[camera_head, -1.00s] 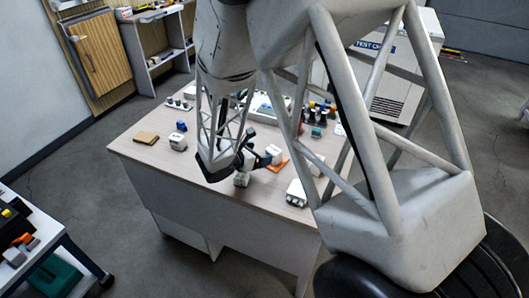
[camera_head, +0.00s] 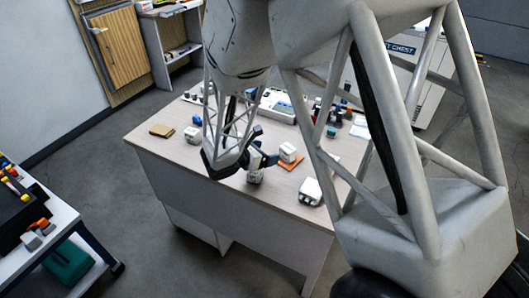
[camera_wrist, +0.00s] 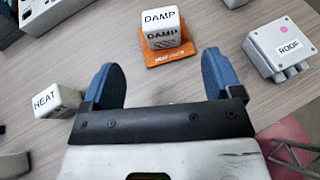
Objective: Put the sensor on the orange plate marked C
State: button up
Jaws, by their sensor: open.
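An orange plate (camera_wrist: 178,56) lies on the table, with small lettering that I cannot read surely. A white cube marked DAMP (camera_wrist: 162,30) sits on it; the cube (camera_head: 288,152) and plate (camera_head: 291,166) also show in the head view. My gripper (camera_wrist: 160,65) is open and empty, its blue fingers spread just short of the plate. It also shows in the head view (camera_head: 266,160), left of the cube. A white cube marked HEAT (camera_wrist: 46,101) stands left of my fingers. A light grey box marked ROOF (camera_wrist: 281,47) stands to the right. I see no letter C clearly.
The table (camera_head: 225,197) holds several small items and a white device (camera_head: 278,104) at the back. A brown pad (camera_head: 161,130) and another white block (camera_head: 193,134) lie at the left. Bare tabletop lies between my fingers and the plate.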

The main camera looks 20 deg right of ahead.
jog(key=shift+r, duration=0.1)
jog(key=s+d+r+m+g+y, duration=0.2)
jog(key=s+r+m, duration=0.4)
jog(key=s+r, duration=0.1)
jog(key=s+d+r+m+g+y, duration=0.2)
jog(key=s+r+m+g, duration=0.1)
jog(key=s+r+m, duration=0.35)
jog(key=s+a+r+m+t+y, duration=0.1)
jog(key=s+a+r+m+y, duration=0.2)
jog(key=s, duration=0.5)
jog(key=s+a+r+m+t+y, duration=0.1)
jog(key=s+a+r+m+y, duration=0.2)
jog(key=s, duration=0.6)
notch_tip(320, 180, up, 4)
jog(key=m+y, duration=0.2)
jog(key=m, duration=0.2)
jog(key=shift+a+f+t+y, duration=0.15)
jog(key=shift+a+t+y, duration=0.05)
jog(key=shift+t+y, duration=0.1)
